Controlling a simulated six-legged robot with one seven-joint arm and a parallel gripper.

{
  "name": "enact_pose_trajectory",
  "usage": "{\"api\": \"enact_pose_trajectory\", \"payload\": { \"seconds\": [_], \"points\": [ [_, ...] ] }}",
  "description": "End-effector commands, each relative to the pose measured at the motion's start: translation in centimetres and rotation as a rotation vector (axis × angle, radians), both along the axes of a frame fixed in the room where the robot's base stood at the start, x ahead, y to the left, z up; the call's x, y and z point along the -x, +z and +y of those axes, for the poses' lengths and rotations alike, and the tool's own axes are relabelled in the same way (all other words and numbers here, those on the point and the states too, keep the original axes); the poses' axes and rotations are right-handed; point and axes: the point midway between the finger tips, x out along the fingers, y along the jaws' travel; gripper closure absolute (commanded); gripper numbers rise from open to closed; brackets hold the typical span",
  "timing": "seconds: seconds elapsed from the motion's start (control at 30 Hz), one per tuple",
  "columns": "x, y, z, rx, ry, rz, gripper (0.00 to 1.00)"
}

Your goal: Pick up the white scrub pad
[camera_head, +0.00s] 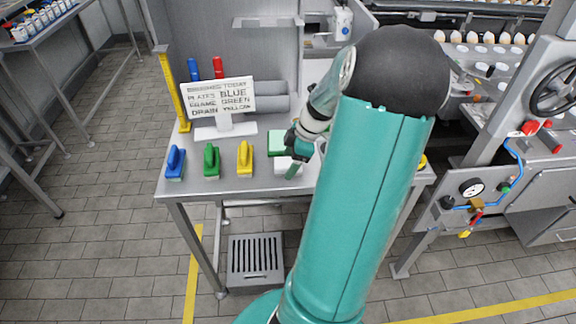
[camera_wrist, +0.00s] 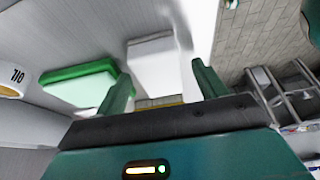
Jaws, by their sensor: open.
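The white scrub pad (camera_head: 282,164) lies on the steel table (camera_head: 226,185), partly hidden behind my gripper (camera_head: 294,170) in the head view. In the wrist view the white scrub pad (camera_wrist: 153,62) shows ahead of and between the two green fingers of my gripper (camera_wrist: 162,72). The fingers are apart with nothing held. I cannot tell whether they reach down around the pad. A green scrub pad (camera_head: 276,141) lies just behind the white one; it also shows left of the fingers in the wrist view (camera_wrist: 78,86).
A blue brush (camera_head: 176,162), a green brush (camera_head: 212,161) and a yellow brush (camera_head: 245,159) stand in a row to the left. A sign (camera_head: 220,96) stands behind them. A yellow item (camera_head: 423,161) shows right of my arm. A grated drain (camera_head: 256,260) is below the table.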

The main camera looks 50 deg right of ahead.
Motion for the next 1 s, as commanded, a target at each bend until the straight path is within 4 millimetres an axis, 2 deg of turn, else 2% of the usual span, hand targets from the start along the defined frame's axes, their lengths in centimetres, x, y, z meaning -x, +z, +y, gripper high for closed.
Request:
{"api": "enact_pose_trajectory", "payload": {
  "seconds": [0.17, 0.4, 0.43, 0.77, 1.0],
  "points": [
    [0.0, 0.0, 0.0, 0.001, 0.0, 0.001, 0.29],
    [0.0, 0.0, 0.0, 0.001, 0.0, 0.001, 0.74],
    [0.0, 0.0, 0.0, 0.001, 0.0, 0.001, 0.76],
    [0.0, 0.3, 0.0, 0.001, 0.0, 0.0, 0.77],
    [0.0, 2.5, -0.1, 0.004, 0.0, 0.0, 0.77]
  ]
}}
